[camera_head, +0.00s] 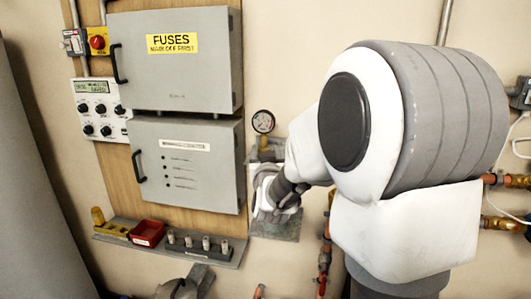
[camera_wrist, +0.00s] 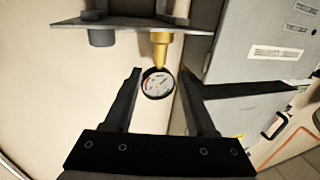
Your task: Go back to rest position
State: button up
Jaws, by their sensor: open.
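My gripper shows in the wrist view (camera_wrist: 160,74) with its two dark fingers apart and nothing between them. A round pressure gauge (camera_wrist: 158,84) with a white face appears in the gap between the fingertips, but lies beyond them. In the head view the gauge (camera_head: 263,122) stands upright on a brass fitting on a small grey bracket (camera_head: 268,155). My arm reaches in from the right in the head view. My gripper is near the wall just below the gauge, mostly hidden by my own wrist, so its fingers are not clear there.
Two grey cabinets, the upper marked FUSES (camera_head: 175,75) and the lower (camera_head: 190,165), hang left of my arm. Below them a grey shelf (camera_head: 215,252) holds a red tray (camera_head: 147,233) and several small fittings. Copper pipes and valves (camera_head: 505,181) are at the right.

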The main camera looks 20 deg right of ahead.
jog(key=s+a+n+g+y, duration=0.3)
jog(key=s+a+g+y, duration=0.2)
jog(key=s+a, duration=0.55)
jog(key=s+f+g, duration=0.2)
jog(key=s+g, duration=0.1)
jog(key=s, duration=0.8)
jog(key=s+a+f+g, duration=0.1)
jog(key=s+f+g, duration=0.1)
jog(key=s, duration=0.9)
jog(key=shift+s+a+f+n+g+y+p, duration=0.15)
jog(key=shift+a+f+n+g+y+p, duration=0.2)
jog(key=shift+g, duration=0.35)
